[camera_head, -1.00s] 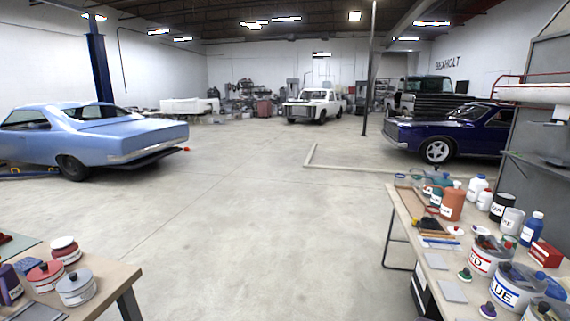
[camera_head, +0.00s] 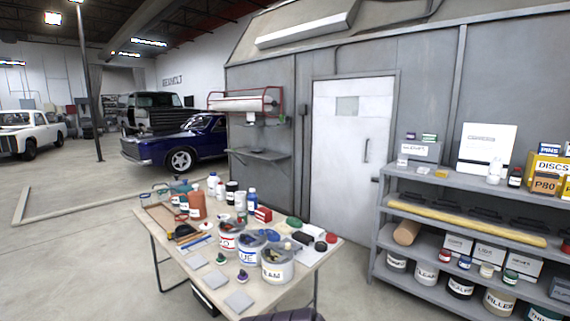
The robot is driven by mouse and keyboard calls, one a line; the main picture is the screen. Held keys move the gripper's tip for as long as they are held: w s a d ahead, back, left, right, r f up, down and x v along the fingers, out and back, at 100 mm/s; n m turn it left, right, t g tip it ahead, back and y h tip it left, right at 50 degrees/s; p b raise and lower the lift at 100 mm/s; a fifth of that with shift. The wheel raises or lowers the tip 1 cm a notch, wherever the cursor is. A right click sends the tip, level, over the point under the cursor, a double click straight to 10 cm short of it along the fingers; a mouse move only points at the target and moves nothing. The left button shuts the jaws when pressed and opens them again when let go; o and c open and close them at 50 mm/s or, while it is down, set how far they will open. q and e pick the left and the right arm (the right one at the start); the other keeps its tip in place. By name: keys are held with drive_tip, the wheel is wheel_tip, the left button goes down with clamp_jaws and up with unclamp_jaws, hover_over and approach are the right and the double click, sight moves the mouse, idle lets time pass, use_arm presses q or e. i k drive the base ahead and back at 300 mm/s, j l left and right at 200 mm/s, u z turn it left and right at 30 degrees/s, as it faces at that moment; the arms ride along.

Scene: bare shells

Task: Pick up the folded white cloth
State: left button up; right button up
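I cannot make out a folded white cloth for certain. Neither gripper can be made out in the head view. A dark rounded shape shows at the bottom edge, too cut off to identify.
The table holds open paint cans, among them a can marked BLUE (camera_head: 249,248), plus bottles and brushes. A loaded grey shelf rack (camera_head: 385,225) stands at the right. A white door (camera_head: 340,150) is behind.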

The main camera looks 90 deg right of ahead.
sight(423, 170)
drive_tip(key=z, duration=3.4)
drive_tip(key=i+l+u, duration=0.1)
drive_tip(key=u, duration=0.25)
drive_tip(key=l+u, duration=0.3)
drive_tip(key=i+l+u, duration=0.15)
drive_tip(key=l, duration=0.2)
drive_tip(key=l+u, duration=0.2)
drive_tip(key=i+l+u, duration=0.15)
drive_tip(key=l, duration=0.35)
